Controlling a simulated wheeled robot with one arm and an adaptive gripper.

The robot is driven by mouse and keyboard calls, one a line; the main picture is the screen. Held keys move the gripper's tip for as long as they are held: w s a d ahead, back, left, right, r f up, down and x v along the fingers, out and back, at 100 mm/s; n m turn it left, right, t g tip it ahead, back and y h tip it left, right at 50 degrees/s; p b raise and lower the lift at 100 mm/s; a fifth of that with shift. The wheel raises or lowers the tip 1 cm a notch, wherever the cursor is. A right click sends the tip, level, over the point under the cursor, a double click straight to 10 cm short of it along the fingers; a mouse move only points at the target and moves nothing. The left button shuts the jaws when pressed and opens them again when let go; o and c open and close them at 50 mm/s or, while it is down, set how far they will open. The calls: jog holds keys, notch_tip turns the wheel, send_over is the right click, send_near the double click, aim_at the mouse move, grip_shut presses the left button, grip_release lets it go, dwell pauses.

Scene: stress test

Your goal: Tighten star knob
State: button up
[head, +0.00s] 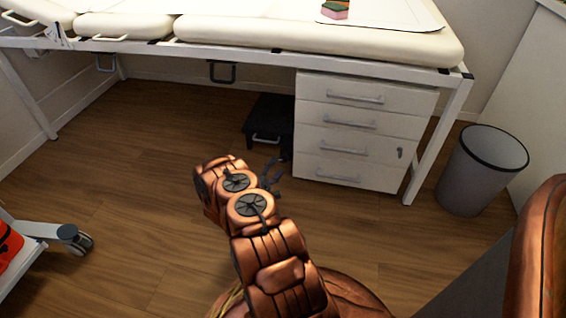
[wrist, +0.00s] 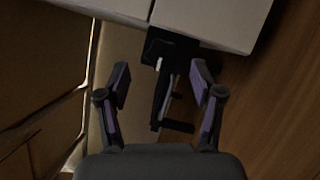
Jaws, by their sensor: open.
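I cannot make out a star knob for certain in either view. My gripper (head: 273,174) is low over the floor, in front of the drawer unit and the dark step under the couch in the head view. In the wrist view my gripper (wrist: 161,72) is open, with its two purple-padded fingers spread apart. A dark object with a small pale part (wrist: 162,88) shows between and beyond the fingers. It is too dark to identify, and I cannot tell whether the fingers touch it.
A padded couch (head: 320,38) on a white frame crosses the back. Under it stand a white drawer unit (head: 362,133) and a black step (head: 268,122). A grey bin (head: 482,172) is at the right, a castor (head: 78,241) at the left. Wooden floor (head: 130,150) is clear at left.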

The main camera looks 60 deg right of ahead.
aim_at(283, 160)
jog(key=d+b, duration=0.1)
jog(key=d, duration=0.2)
jog(key=shift+s+d, duration=0.1)
jog(key=shift+d, duration=0.1)
jog(key=shift+d+r+b, duration=0.3)
jog(key=shift+d+b, duration=0.2)
jog(key=shift+d, duration=0.45)
jog(key=c, duration=1.1)
jog(key=shift+c, duration=0.2)
